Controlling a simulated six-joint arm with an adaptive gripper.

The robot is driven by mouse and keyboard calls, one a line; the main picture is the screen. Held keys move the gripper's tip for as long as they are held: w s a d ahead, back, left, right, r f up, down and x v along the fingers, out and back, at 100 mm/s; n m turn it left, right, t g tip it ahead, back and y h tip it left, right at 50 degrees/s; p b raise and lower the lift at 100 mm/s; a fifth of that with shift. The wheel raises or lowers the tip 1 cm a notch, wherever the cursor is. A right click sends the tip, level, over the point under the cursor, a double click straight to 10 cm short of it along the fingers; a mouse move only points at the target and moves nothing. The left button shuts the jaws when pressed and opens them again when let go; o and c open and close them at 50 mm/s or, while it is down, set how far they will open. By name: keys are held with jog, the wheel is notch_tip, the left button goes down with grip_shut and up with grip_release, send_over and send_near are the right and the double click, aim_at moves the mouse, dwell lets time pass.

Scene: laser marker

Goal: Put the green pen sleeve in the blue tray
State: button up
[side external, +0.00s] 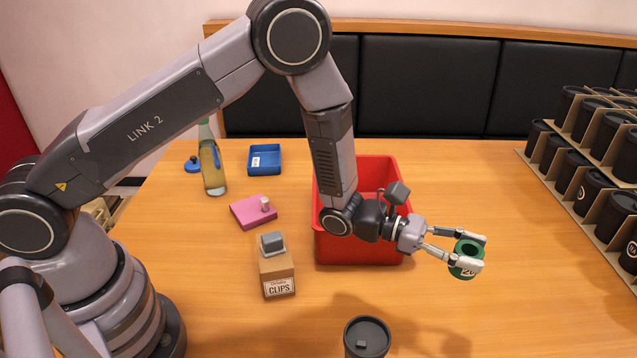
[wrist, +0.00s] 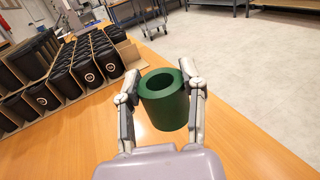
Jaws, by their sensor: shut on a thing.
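The green pen sleeve (side external: 467,262) is a short hollow cylinder with a pale label showing at its lower front in the side view. My gripper (side external: 476,252) is shut on it and holds it to the right of the red bin, seemingly above the table. In the wrist view the sleeve (wrist: 164,103) sits between both fingers (wrist: 163,98), its open end facing up and towards the camera. The blue tray (side external: 264,160) lies at the back left of the table, far from my gripper. It appears empty except for a white label on it.
A red bin (side external: 333,250) stands between my gripper and the blue tray. A bottle (side external: 212,170), a pink block (side external: 250,213), a clips box (side external: 277,278) and a black lidded cup (side external: 367,338) stand left and front. Black cups fill cardboard racks (side external: 560,180) at right.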

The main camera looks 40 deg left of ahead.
jog(key=r, duration=0.6)
jog(key=shift+w+a+r, duration=0.15)
jog(key=shift+w+a, duration=0.05)
jog(key=w+a+n+t+y, duration=0.25)
jog(key=w+a, duration=0.55)
jog(key=a, duration=0.5)
jog(key=w+a+n+t+y, duration=0.1)
jog(key=w+a+n+t, duration=0.15)
jog(key=w+a, duration=0.75)
jog(key=s+a+n+t+y, duration=0.2)
jog(key=s+a, duration=0.1)
jog(key=a, duration=1.2)
jog(key=s+a+n+t+y, duration=0.1)
jog(key=s+a+t+y, duration=0.15)
jog(key=a, duration=1.15)
jog(key=s+a+n+t+y, duration=0.1)
jog(key=s+a+n+y, duration=0.15)
jog(key=a, duration=1.25)
jog(key=shift+m, duration=0.35)
jog(key=shift+s+a+f, duration=0.1)
jog(key=shift+s+f, duration=0.05)
jog(key=shift+f, duration=5.2)
jog(key=shift+s+a+f, duration=0.1)
jog(key=shift+f, duration=5.2)
